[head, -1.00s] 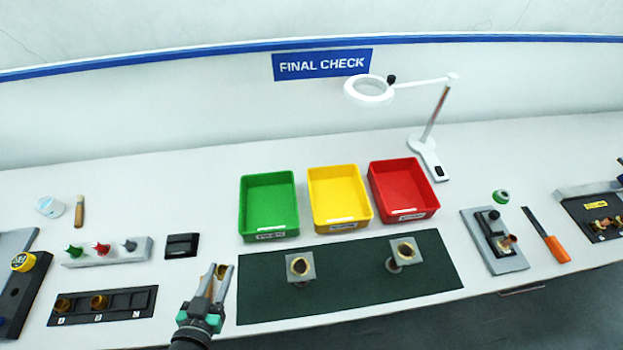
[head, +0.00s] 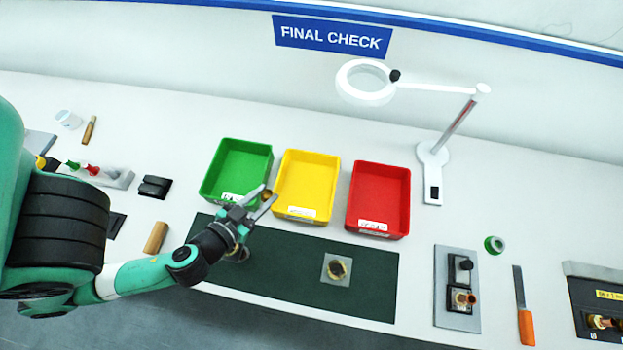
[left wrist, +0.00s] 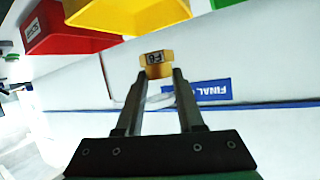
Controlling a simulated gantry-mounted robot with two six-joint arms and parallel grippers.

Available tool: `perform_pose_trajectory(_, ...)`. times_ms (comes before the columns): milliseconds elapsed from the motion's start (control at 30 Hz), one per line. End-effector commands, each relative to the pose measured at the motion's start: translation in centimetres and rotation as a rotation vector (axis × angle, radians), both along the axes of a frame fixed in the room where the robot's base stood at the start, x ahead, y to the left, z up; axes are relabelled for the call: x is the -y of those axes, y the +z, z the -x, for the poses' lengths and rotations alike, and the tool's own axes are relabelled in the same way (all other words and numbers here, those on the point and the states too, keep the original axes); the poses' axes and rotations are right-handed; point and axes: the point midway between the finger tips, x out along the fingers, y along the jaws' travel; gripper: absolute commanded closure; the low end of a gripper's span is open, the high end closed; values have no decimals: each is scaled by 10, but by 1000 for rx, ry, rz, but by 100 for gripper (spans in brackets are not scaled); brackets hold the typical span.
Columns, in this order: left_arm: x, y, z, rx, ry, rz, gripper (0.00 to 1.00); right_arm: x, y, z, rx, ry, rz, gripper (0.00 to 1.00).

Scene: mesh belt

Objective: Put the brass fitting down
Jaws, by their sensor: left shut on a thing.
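The brass fitting (head: 267,194) is between the fingertips of my left gripper (head: 262,200), which is shut on it. In the head view they are near the front edges of the green bin (head: 207,188) and yellow bin (head: 307,188); the height is hard to judge. In the left wrist view the fitting (left wrist: 156,66) shows as a brass-yellow piece with a pale marked label at the fingertips (left wrist: 158,76). The dark green mat (head: 290,280) lies below, bearing a grey square piece with a brass ring (head: 337,268). A second one is mostly hidden by my left gripper. My right gripper is not seen.
A red bin (head: 379,195) stands right of the yellow one. A magnifier lamp (head: 432,175) stands behind. A wooden block (head: 156,237) lies left of the mat. A grey plate with parts (head: 446,315) is at the right. The mat's right end is bare.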

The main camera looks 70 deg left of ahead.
Motion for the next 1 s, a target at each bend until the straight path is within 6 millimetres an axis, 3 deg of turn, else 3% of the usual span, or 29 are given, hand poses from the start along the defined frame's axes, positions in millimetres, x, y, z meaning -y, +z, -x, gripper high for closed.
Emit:
perform_pose_trajectory(267,-14,-5,-21,4,15,0,100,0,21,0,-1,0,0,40)
perform_pose_trajectory(333,-22,-12,-40,5,14,1,100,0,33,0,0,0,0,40)
perform_pose_trajectory(533,-40,-36,-84,5,4,0,100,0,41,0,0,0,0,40)
perform_pose_trajectory(600,-45,-58,-95,2,2,-1,100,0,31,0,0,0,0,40)
perform_pose_trajectory(733,-53,-83,-113,3,1,-1,100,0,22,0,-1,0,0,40)
perform_pose_trajectory(1000,-58,-95,-123,3,1,0,100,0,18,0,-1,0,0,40)
